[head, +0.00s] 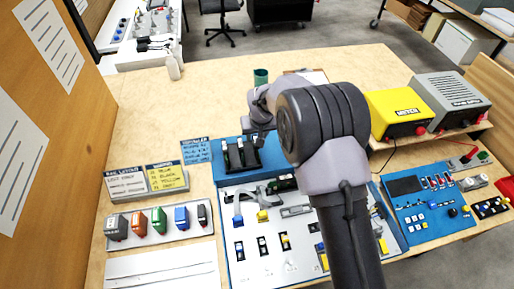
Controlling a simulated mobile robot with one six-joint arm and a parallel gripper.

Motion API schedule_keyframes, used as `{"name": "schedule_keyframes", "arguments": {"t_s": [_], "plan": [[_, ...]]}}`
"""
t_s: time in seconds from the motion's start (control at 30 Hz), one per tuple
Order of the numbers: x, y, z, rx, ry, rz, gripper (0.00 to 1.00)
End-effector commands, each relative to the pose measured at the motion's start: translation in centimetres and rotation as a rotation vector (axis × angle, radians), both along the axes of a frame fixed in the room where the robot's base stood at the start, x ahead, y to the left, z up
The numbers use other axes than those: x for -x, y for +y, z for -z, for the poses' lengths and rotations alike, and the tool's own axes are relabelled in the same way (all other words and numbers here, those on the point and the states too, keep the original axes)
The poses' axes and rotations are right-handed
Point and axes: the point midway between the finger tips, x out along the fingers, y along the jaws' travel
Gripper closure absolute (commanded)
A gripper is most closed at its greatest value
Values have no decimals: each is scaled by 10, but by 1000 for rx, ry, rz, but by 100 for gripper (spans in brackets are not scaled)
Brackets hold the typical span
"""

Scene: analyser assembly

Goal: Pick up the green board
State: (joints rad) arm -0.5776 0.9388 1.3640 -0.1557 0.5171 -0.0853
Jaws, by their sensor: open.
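My gripper (259,137) is small in the head view, pointing down over the blue stand with dark upright modules (240,153); its fingers are open and partly lost against the dark parts. A green block (159,221) stands in the row of coloured blocks at left. My arm hides the middle of the panel.
A grey tray (180,238) holds the coloured blocks at left, beside label cards (165,177). A yellow meter box (398,113) and grey power supply (447,101) stand at right, behind a blue panel (415,218). The wooden table's (150,105) back left is mostly clear.

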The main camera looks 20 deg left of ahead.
Motion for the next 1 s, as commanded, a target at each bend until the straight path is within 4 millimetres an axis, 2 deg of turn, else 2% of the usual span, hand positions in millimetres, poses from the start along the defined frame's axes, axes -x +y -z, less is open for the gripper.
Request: {"name": "schedule_keyframes", "arguments": {"t_s": [0.13,0.3,0.37,0.53,0.73,0.77,1.0], "plan": [[-3,2,16,0,0,0,58],[-10,7,50,0,0,1,58],[-12,8,54,0,1,1,58],[-13,8,52,0,0,1,58],[-12,8,51,0,0,1,97],[-12,8,51,0,0,1,100],[-12,8,51,0,0,1,100]]}}
